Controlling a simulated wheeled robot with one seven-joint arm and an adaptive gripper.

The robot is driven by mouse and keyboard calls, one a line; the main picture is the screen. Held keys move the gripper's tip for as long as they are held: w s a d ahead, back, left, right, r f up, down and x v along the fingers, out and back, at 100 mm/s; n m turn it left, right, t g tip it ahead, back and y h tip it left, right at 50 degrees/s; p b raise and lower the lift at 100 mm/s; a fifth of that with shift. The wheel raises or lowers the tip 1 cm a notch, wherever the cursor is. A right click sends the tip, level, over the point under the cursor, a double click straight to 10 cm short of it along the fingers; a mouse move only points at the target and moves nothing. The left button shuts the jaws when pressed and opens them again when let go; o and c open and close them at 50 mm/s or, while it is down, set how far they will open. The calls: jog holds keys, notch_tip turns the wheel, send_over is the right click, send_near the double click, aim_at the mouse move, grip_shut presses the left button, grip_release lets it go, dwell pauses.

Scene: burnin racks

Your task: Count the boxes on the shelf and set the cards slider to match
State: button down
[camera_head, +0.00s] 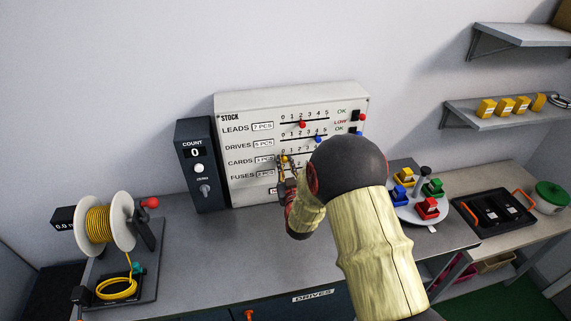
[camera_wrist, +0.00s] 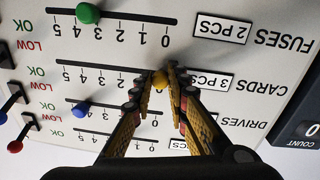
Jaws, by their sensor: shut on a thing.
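The white stock panel (camera_head: 235,100) stands against the wall with rows for leads, drives, cards and fuses. The cards row has a yellow slider knob (camera_wrist: 160,79), near the 0 end of its scale; its label (camera_wrist: 217,83) reads 3 PCS. My gripper (camera_wrist: 166,78) is shut on this yellow knob, one finger on each side; it also shows in the head view (camera_head: 286,163), partly behind my arm. Several yellow boxes (camera_head: 505,106) stand in a row on the lower wall shelf (camera_head: 500,120). My arm hides the panel's lower right.
Left of the panel is a dark count box (camera_head: 195,160) reading 0. The drives row's blue knob (camera_wrist: 81,109) and the fuses row's green knob (camera_wrist: 88,13) are near my fingers. A yellow cable reel (camera_head: 103,222) is at left, coloured blocks (camera_head: 428,208) at right.

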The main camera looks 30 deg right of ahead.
dwell(0.4)
jog(key=s+d+b, duration=0.3)
jog(key=d+b, duration=0.2)
jog(key=d, duration=0.6)
jog(key=shift+s+d, duration=0.2)
jog(key=shift+d, duration=0.05)
jog(key=c, duration=1.7)
grip_release()
jog(key=v, duration=1.2)
